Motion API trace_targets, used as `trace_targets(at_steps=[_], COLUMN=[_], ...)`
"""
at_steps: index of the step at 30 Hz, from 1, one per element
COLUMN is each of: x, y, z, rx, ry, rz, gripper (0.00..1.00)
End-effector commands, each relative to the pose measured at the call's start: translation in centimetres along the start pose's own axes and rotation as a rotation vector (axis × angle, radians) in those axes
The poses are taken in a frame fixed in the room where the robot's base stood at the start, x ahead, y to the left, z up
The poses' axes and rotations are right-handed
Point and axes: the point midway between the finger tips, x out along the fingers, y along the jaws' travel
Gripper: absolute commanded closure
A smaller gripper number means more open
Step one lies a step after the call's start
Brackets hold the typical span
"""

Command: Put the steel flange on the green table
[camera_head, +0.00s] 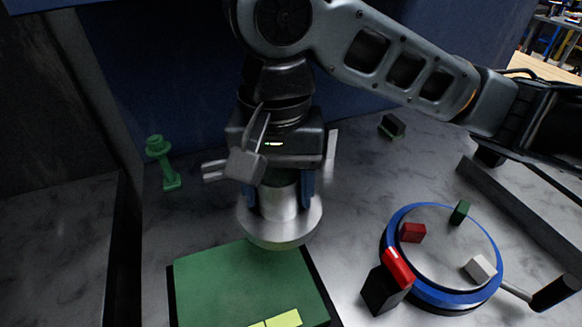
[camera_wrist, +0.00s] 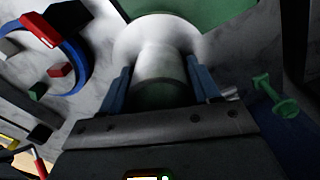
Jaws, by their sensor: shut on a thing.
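The steel flange (camera_head: 280,228) is a pale metal piece with a wide round disc at the bottom and a narrower neck above. My gripper (camera_head: 279,192) is shut on its neck, with blue fingers on both sides. The flange is upright, disc down, at the back edge of the green table (camera_head: 235,285) in the head view. I cannot tell whether the disc touches anything below. In the wrist view the flange (camera_wrist: 158,62) sits between the fingers (camera_wrist: 160,88), and part of the green table (camera_wrist: 205,12) shows beyond it.
A round blue-rimmed plate (camera_head: 440,296) with red, green and white blocks stands at the right. A black block with a red top (camera_head: 388,285) stands beside it. A green bolt-like piece (camera_head: 163,162) is at the left. A yellow patch (camera_head: 284,319) marks the table's front.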

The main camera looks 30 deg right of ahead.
Motion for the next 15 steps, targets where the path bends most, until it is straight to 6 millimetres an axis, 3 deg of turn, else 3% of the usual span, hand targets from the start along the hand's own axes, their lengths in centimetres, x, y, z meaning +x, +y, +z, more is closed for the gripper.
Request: trace_targets(at_steps=[9,15], x=[3.0,4.2], y=[-4.1,-5.6], z=[3.5,4.7], rx=[-0.003,0.000], ry=[0.002,0.002], rz=[0.001,-0.001], gripper=[1.00,1.00])
